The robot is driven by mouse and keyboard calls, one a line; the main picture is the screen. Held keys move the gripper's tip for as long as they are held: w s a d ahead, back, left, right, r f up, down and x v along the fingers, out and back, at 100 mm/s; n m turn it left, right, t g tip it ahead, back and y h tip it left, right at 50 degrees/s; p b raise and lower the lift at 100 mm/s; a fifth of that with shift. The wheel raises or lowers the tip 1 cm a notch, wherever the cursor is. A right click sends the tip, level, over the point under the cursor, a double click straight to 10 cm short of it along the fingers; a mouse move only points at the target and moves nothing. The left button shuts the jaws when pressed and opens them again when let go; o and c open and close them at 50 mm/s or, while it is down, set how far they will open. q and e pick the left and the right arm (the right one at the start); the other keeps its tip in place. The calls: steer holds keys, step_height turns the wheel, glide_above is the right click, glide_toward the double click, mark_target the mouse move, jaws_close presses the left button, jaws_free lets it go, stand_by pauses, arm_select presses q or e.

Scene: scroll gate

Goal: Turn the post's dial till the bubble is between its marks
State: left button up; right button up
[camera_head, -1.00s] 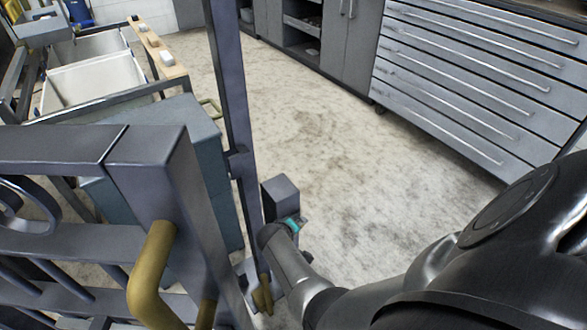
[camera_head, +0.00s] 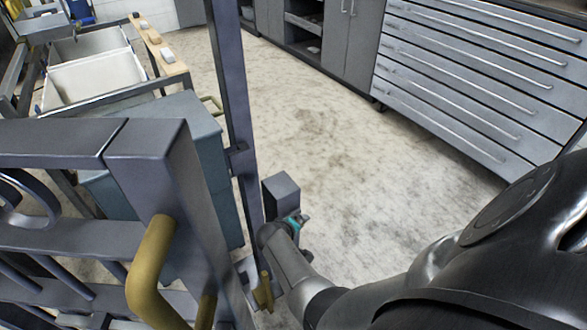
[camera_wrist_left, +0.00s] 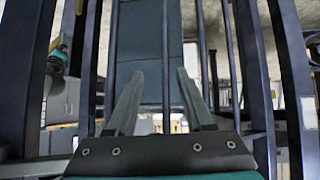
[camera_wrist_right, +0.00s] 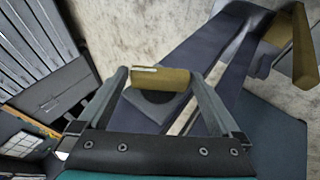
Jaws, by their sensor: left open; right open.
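In the right wrist view a short brass bar (camera_wrist_right: 160,79) lies across a dark round plate (camera_wrist_right: 158,106), which looks like the dial. My right gripper (camera_wrist_right: 158,74) is open, with one finger near each end of the bar; I cannot tell whether they touch it. In the head view my right arm reaches down beside the slim dark post (camera_head: 233,90), near a grey box (camera_head: 281,193); the fingers are hidden there. No bubble or marks can be made out. My left gripper (camera_wrist_left: 153,82) is open and empty, facing dark upright bars; it is outside the head view.
A dark metal gate (camera_head: 150,160) with a curved brass handle (camera_head: 150,275) stands at the left front. A brass piece (camera_head: 263,292) sits low by the post. Beyond are a blue-grey cabinet (camera_head: 205,135), white bins (camera_head: 95,80) and drawers (camera_head: 480,75). The middle floor is clear.

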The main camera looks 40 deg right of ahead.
arm_select(q)
steer(key=shift+a, duration=0.1)
arm_select(e)
steer(key=shift+r, duration=0.1)
arm_select(q)
steer(key=s+a+f+g+y+p, duration=0.2)
steer(key=s+a+f+g+p, duration=0.2)
steer(key=a+g+p, duration=0.1)
steer(key=shift+s+a+f+n+g+y, duration=0.25)
steer(key=shift+s+f+n+g+y, duration=0.05)
steer(key=shift+s, duration=0.05)
arm_select(e)
steer(key=v, duration=0.7)
steer(key=shift+s+a, duration=0.1)
steer(key=shift+a, duration=0.05)
